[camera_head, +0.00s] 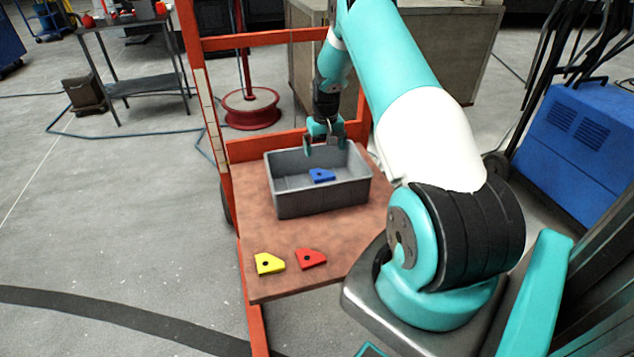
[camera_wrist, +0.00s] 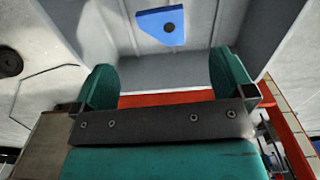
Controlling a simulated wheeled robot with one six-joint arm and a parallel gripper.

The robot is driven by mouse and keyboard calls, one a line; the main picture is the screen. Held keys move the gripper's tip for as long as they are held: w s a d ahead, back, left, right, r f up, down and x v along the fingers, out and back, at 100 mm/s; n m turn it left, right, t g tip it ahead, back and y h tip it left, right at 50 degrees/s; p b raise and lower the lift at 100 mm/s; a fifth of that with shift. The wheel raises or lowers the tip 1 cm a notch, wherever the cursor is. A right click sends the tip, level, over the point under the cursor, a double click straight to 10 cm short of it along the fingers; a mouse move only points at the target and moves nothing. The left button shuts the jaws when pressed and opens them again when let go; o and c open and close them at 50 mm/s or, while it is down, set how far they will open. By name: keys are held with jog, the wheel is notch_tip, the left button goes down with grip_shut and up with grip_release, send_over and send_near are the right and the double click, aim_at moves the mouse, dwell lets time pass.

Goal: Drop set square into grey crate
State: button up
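A blue set square (camera_head: 321,175) with a dark hole lies on the floor of the grey crate (camera_head: 325,202), which stands on the brown table top. In the wrist view the blue set square (camera_wrist: 161,26) lies ahead of the fingers, apart from them. My gripper (camera_head: 325,147) is over the far part of the crate. In the wrist view my gripper (camera_wrist: 167,82) has its two teal fingers spread wide with nothing between them.
A yellow piece (camera_head: 269,263) and a red piece (camera_head: 311,258), each with a hole, lie on the table top (camera_head: 345,248) in front of the crate. An orange frame (camera_head: 220,142) rises at the table's left and back. A blue machine (camera_head: 575,145) stands at right.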

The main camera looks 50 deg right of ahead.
notch_tip(320, 180, up, 17)
jog(key=shift+r, duration=0.2)
dwell(0.4)
dwell(0.3)
jog(key=s+a+r+n+p, duration=0.15)
jog(key=a+r, duration=0.25)
jog(key=a, duration=0.6)
jog(key=s+a+r+n+t+y+p, duration=0.1)
jog(key=a+r+n, duration=0.3)
jog(key=a, duration=0.5)
jog(key=s+a+r+n+p, duration=0.15)
jog(key=a+r, duration=0.35)
jog(key=a, duration=0.5)
jog(key=s+a+r+n+y+p, duration=0.1)
jog(key=s+a+r+n, duration=0.1)
jog(key=s+a, duration=0.6)
jog(key=s+a+r+n+g+y+p, duration=0.1)
jog(key=s+a+n, duration=0.3)
jog(key=s+a, duration=0.5)
jog(key=s+r+y+p, duration=0.1)
jog(key=s, duration=0.4)
jog(key=shift+s+r, duration=0.2)
jog(key=shift+r, duration=0.1)
